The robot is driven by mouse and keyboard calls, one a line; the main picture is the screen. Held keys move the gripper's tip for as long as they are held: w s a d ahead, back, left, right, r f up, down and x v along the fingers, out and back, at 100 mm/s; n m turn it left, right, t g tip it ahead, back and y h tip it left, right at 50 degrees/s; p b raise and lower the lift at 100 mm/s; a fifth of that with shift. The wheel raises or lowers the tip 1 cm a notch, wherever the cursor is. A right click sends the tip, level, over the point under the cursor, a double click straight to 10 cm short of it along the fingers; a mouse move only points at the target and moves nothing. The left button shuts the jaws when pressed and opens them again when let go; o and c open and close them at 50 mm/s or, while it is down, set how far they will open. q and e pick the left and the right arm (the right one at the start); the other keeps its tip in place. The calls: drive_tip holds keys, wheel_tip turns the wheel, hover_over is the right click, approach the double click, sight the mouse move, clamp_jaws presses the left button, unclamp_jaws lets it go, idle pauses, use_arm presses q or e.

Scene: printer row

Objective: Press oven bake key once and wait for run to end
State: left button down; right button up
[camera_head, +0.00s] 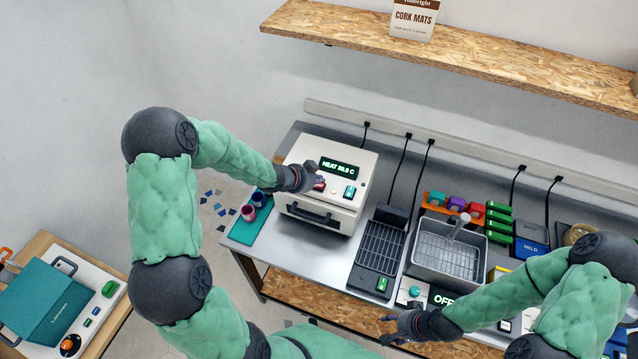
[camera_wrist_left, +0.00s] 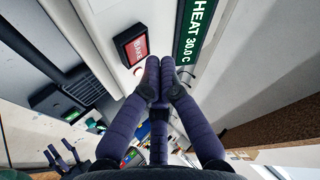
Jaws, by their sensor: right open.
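The white oven (camera_head: 305,210) stands at the left end of the grey bench. Its display (camera_head: 338,168) is lit green and reads HEAT with about 30.0 C, clearer in the left wrist view (camera_wrist_left: 196,35). The red bake key (camera_wrist_left: 132,46) is unobstructed in the left wrist view; in the head view it is partly hidden by my left gripper (camera_head: 314,178). That gripper's fingertips (camera_wrist_left: 154,76) are together with nothing between them, just beside the key; I cannot tell whether they touch the panel. My right gripper (camera_head: 388,330) is open and empty, in front of the bench edge.
A green-lit key (camera_head: 350,191) sits on the oven's panel. A wooden shelf (camera_head: 470,45) hangs above.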

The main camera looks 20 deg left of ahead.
sight(318, 187)
use_arm(q)
wheel_tip(318, 187, up, 5)
drive_tip(key=p, duration=0.4)
drive_tip(key=shift+p, duration=0.3)
idle(0.4)
drive_tip(key=shift+f, duration=0.1)
idle(0.4)
